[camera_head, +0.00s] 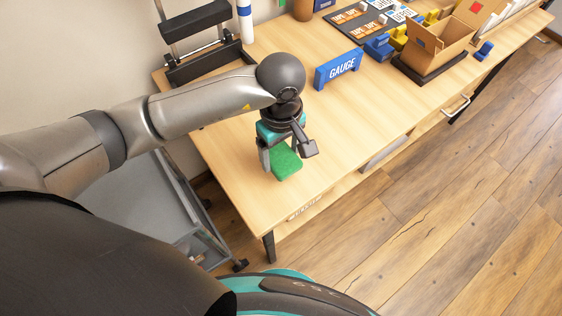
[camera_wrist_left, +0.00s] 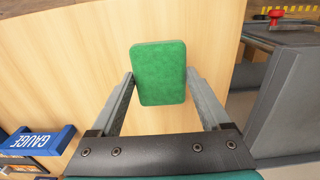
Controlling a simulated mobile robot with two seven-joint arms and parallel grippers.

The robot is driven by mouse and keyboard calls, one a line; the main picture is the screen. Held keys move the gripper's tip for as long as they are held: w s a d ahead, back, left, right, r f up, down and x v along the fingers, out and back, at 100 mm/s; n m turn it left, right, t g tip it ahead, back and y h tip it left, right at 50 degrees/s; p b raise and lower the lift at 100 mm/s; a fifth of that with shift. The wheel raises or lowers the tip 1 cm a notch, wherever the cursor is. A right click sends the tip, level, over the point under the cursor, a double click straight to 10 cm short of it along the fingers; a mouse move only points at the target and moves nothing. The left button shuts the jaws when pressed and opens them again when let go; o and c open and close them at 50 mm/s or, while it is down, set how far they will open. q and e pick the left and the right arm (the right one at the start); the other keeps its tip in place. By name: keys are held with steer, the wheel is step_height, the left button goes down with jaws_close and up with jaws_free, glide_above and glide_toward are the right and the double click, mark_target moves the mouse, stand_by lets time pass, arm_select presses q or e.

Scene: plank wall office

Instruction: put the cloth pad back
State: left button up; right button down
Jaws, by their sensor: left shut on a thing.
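The cloth pad is a green rounded rectangle (camera_head: 286,164) near the near left end of the wooden table (camera_head: 230,140). My left gripper (camera_head: 281,156) points down over this end of the table and is shut on the pad. In the left wrist view the pad (camera_wrist_left: 158,73) sits between the two finger ends (camera_wrist_left: 160,80), one at each long side. I cannot tell whether the pad touches the tabletop. My right gripper is not in view.
A blue GAUGE sign (camera_head: 338,69) stands beyond the gripper. A black rack (camera_head: 205,50) is at the back left. A cardboard box (camera_head: 438,45), blue and yellow pieces and a label board (camera_head: 366,18) stand farther along. A grey cart (camera_head: 150,215) is beside the table. The tabletop right of the gripper is clear.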

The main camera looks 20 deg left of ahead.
mark_target(281, 157)
arm_select(q)
steer(key=shift+f+b, duration=0.35)
steer(key=shift+f, duration=1.8)
steer(key=shift+f, duration=0.1)
steer(key=o, duration=1)
step_height(281, 157, up, 12)
steer(key=shift+r+p, duration=0.15)
steer(key=shift+p, duration=0.75)
